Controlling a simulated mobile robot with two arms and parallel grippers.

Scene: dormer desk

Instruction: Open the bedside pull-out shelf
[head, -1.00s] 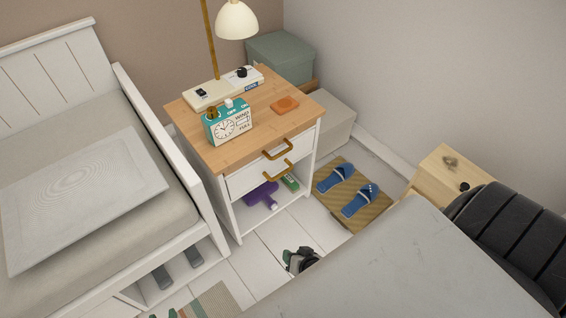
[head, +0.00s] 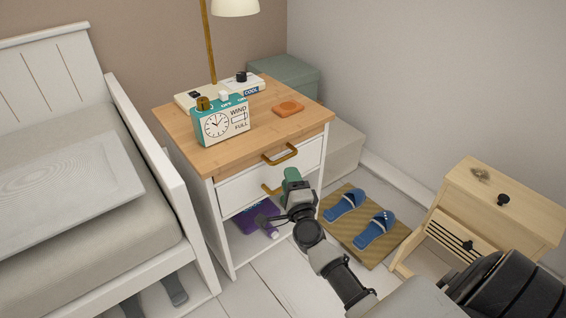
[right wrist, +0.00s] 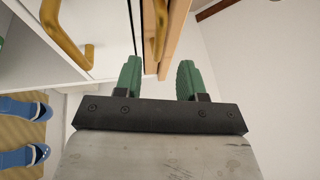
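The bedside cabinet (head: 255,185) has a wooden top and a white front with two brass handles. The upper handle (head: 280,155) sits just under the top and also shows in the right wrist view (right wrist: 160,30). The lower handle (head: 269,189) is partly hidden by my right gripper; the right wrist view shows it at left (right wrist: 86,52). The pull-out shelf looks shut. My right gripper (head: 291,173) is in front of the cabinet, just below the upper handle. Its green fingers (right wrist: 159,75) are apart and empty, with the upper handle ahead of the gap. My left gripper is out of view.
A clock box (head: 222,124), an orange item (head: 288,108) and a lamp (head: 235,7) stand on top. A purple item (head: 257,217) is on the lower shelf. Blue slippers (head: 375,229) lie on a mat. A bed (head: 165,195) flanks the left; a wooden cabinet (head: 500,200) stands right.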

